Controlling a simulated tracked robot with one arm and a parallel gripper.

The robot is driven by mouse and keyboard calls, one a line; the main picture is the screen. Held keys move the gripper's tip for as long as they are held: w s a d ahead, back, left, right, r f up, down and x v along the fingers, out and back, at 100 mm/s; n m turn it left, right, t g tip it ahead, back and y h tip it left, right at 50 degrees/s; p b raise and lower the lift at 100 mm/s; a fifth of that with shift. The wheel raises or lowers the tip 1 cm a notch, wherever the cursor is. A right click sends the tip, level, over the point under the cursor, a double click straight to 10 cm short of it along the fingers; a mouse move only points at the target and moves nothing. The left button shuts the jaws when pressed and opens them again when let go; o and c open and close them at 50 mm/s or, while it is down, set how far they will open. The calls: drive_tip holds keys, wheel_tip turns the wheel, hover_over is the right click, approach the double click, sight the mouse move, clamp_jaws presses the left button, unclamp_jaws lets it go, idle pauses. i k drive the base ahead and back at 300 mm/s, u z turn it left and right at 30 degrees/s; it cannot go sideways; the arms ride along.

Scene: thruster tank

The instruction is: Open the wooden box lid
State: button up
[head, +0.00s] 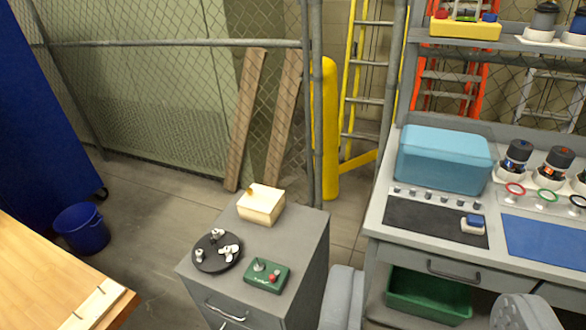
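A small pale cream box (260,207) sits at the far end of the grey drawer cabinet (310,245). It looks like the wooden box. Its lid (263,195) looks shut, and a small brass-coloured piece (250,189) is at its left edge. Grey parts that look like my own arm show at the bottom edge, right of the cabinet and well apart from the box. My gripper's fingertips are not in view.
A black round tray (205,262) with several white pieces and a green control box (267,276) share the cabinet top. A workbench with a light blue box (445,160) stands right. A wooden table (45,280) and blue bucket (82,229) are left. Fence stands behind.

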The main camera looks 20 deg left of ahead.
sight(258, 198)
drive_tip(key=u, duration=0.15)
drive_tip(key=i, duration=1.3)
drive_tip(key=u, duration=0.5)
drive_tip(key=i, duration=0.4)
drive_tip(key=u, duration=0.3)
